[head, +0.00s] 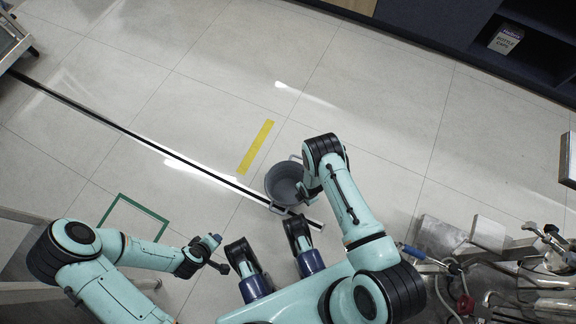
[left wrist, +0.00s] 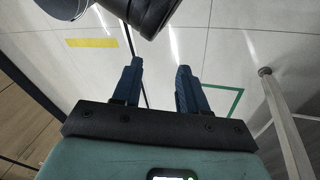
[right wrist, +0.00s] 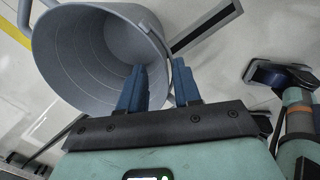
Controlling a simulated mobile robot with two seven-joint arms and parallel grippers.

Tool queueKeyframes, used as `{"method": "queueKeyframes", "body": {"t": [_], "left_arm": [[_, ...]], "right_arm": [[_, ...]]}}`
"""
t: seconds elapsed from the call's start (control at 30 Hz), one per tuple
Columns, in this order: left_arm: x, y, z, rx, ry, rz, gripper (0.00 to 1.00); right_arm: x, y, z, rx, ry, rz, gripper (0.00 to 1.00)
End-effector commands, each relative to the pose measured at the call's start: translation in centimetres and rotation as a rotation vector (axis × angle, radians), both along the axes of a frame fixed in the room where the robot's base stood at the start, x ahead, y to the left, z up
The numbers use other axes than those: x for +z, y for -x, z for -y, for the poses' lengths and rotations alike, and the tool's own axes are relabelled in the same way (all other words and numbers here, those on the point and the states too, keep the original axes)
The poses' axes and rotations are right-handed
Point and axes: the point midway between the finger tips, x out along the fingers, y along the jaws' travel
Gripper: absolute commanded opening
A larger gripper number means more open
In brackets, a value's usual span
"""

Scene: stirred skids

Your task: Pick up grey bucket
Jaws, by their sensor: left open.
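The grey bucket (head: 284,183) stands on the floor in front of my base in the head view. Its open mouth and ribbed inside show large in the right wrist view (right wrist: 90,50). My right gripper (right wrist: 158,72) is at the bucket's rim, one finger over the mouth and the other outside the wall. Its fingers are apart, but whether they press on the rim I cannot tell. In the head view the right arm partly hides the bucket's right side. My left gripper (left wrist: 158,72) is open and empty, away from the bucket, above the floor at the left.
A yellow strip (head: 255,147) and a green outline (head: 134,217) mark the floor. A dark strip (head: 150,142) runs across it toward the bucket. Metal equipment (head: 500,262) crowds the right. Dark shelving (head: 440,25) stands at the back right. The floor beyond the bucket is clear.

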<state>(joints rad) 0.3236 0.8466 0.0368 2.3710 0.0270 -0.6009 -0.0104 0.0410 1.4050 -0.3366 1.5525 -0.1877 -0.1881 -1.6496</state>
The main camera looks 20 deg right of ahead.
Motion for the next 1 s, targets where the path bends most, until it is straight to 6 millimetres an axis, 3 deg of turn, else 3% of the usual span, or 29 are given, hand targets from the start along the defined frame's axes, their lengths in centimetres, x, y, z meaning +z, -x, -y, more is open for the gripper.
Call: {"method": "queueKeyframes", "body": {"t": [0.13,0.33,0.67,0.77,0.8,1.0], "left_arm": [[-1.5,0.5,-0.4,0.006,-0.005,-0.021,0.43],[-3.6,3.0,-0.7,0.009,0.001,-0.104,0.43],[-3.9,3.6,-0.8,0.01,0.002,-0.124,0.43],[-3.9,3.6,-0.8,0.01,0.002,-0.124,0.43],[-3.9,3.6,-0.8,0.01,0.002,-0.124,0.43],[-3.9,3.5,-0.8,0.01,0.001,-0.123,0.43]], "right_arm": [[-2.1,0.0,-0.4,-0.001,-0.002,-0.002,0.33],[-4.6,-0.2,-0.6,-0.003,-0.001,-0.002,0.33],[-5.0,-0.3,-0.6,-0.002,-0.001,0.0,0.33],[-5.0,-0.3,-0.6,-0.002,-0.001,0.0,0.03],[-5.0,-0.3,-0.6,-0.002,-0.001,0.0,0.0],[-5.0,-0.3,-0.6,-0.002,-0.001,0.0,0.0]]}}
